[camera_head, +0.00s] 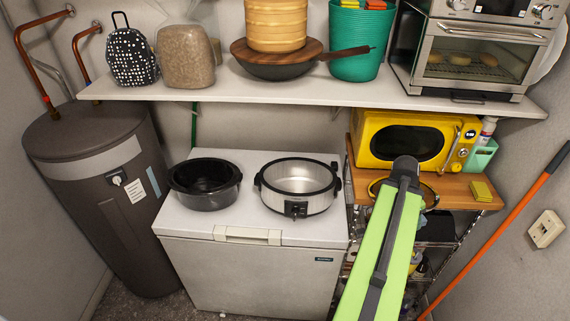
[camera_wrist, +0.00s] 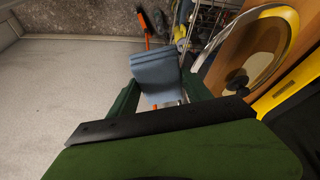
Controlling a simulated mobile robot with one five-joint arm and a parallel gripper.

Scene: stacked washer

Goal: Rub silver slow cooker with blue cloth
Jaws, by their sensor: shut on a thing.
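The silver slow cooker (camera_head: 299,180) stands open and empty on the right of the white chest freezer (camera_head: 242,270) in the head view. It has a black rim, side handles and a front knob. The blue cloth (camera_wrist: 155,70) hangs folded between the dark green fingers of my gripper (camera_wrist: 160,92) in the wrist view. My gripper is shut on it. The slow cooker is not seen in the wrist view.
A black pot (camera_head: 205,184) stands left of the slow cooker. A yellow microwave (camera_head: 408,140) and a yellow sponge (camera_head: 482,191) are on the wooden shelf (camera_head: 458,197). A glass lid (camera_wrist: 250,52) lies close to my gripper. A white shelf (camera_head: 300,92) with kitchenware overhangs behind.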

